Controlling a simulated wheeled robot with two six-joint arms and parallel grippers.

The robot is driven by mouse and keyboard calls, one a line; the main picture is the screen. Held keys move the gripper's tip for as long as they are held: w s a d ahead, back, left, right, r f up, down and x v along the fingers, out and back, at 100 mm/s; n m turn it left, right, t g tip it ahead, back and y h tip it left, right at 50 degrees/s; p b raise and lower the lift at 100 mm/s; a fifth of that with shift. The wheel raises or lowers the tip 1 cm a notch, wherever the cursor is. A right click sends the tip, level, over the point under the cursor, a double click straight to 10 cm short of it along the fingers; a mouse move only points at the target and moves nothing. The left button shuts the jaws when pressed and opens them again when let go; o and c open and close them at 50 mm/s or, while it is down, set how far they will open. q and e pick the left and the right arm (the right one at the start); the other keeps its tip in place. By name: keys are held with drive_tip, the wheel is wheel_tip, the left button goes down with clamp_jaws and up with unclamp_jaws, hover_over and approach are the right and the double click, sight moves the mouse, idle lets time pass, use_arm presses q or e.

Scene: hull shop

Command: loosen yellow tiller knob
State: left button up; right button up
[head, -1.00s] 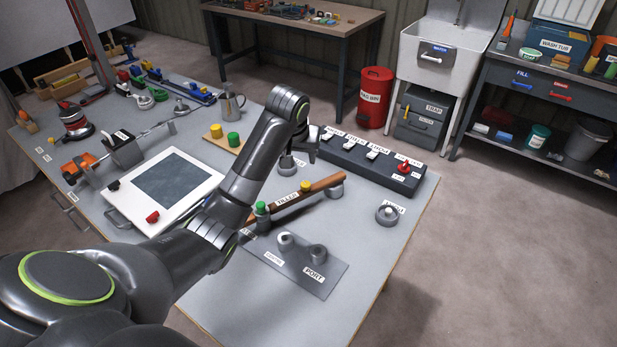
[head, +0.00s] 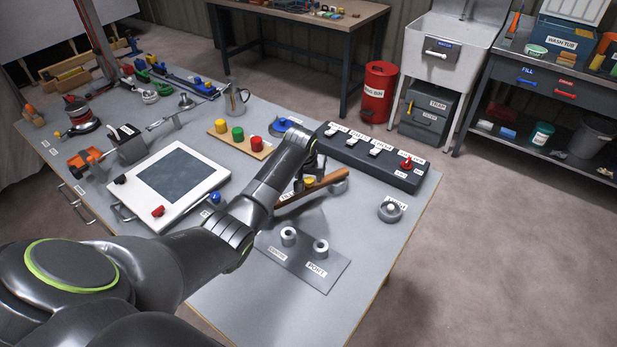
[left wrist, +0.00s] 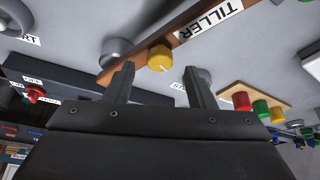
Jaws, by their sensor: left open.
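The tiller (head: 328,183) is a brown wooden bar lying across a bench, with a TILLER label. Its yellow knob (head: 309,181) stands on top of the bar, partly hidden by my gripper in the head view. In the left wrist view the yellow knob (left wrist: 160,58) has a pale pointer mark and appears between my fingertips, just beyond them. My left gripper (head: 316,168) is over the tiller; its two fingers (left wrist: 159,76) are apart and empty, with no clear contact on the knob. My right gripper is out of view.
A black switch box (head: 370,157) with a red knob lies just behind the tiller. A wooden strip (head: 239,141) with yellow, green and red knobs is to the left. A grey PORT plate (head: 303,262) lies in front. The bench's front right is clear.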

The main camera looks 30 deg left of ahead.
sight(309, 183)
use_arm(q)
drive_tip(key=shift+x, duration=1.3)
drive_tip(key=c, duration=1)
